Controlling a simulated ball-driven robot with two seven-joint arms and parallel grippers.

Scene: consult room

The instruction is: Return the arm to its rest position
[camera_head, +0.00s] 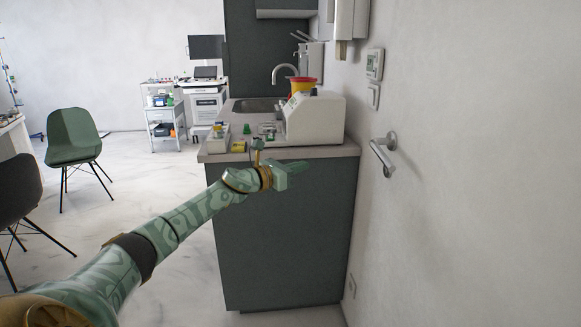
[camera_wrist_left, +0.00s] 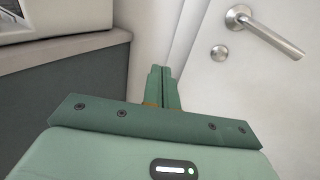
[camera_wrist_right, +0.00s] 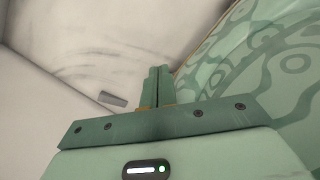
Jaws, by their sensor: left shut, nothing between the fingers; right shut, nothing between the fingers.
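My left arm (camera_head: 165,232) reaches from the lower left across the head view. My left gripper (camera_head: 300,167) is at its end, in front of the counter's near edge. In the left wrist view its two fingers (camera_wrist_left: 162,88) are together with nothing between them. My right gripper is outside the head view. In the right wrist view its fingers (camera_wrist_right: 157,86) are together and empty, with a patterned green part of my own body close on the right.
The counter (camera_head: 285,158) holds a white machine (camera_head: 318,118), a red and yellow container (camera_head: 301,85) and small items. A wall with a door handle (camera_head: 383,155) stands close on the right. Chairs (camera_head: 73,138) stand at left; the floor (camera_head: 150,195) between is clear.

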